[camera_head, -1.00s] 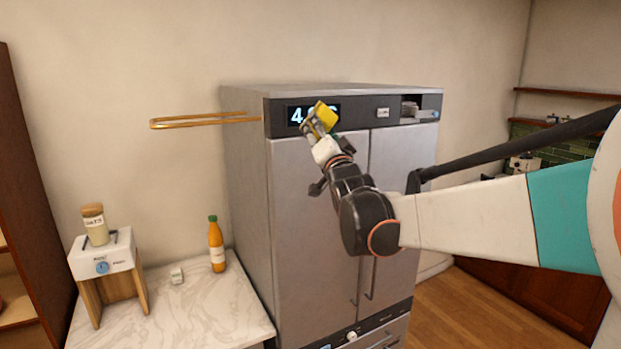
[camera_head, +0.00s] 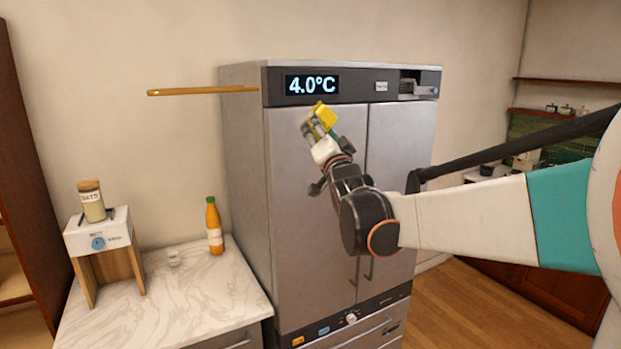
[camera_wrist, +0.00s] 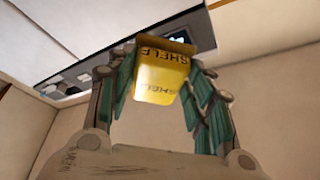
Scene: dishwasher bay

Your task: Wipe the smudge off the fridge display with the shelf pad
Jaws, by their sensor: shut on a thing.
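The fridge display (camera_head: 312,85) glows "4.0°C" on the dark strip at the top of the fridge, and no smudge shows on it in the head view. My gripper (camera_head: 317,122) is just below the display, in front of the left fridge door. It is shut on the yellow shelf pad (camera_head: 325,115), which is tilted. In the wrist view the pad (camera_wrist: 160,80) sits between the fingers with "SHELF" printed on it. Whether the pad touches the fridge cannot be told. Part of the display (camera_wrist: 180,40) shows behind the pad there.
A wooden rail (camera_head: 200,91) juts out left of the fridge (camera_head: 240,180). At lower left, a marble counter (camera_head: 190,310) holds an orange bottle (camera_head: 214,230), a small glass (camera_head: 173,257) and a white-topped stand (camera_head: 98,235) with an oats jar (camera_head: 91,203). A slot at upper right holds something (camera_head: 408,86).

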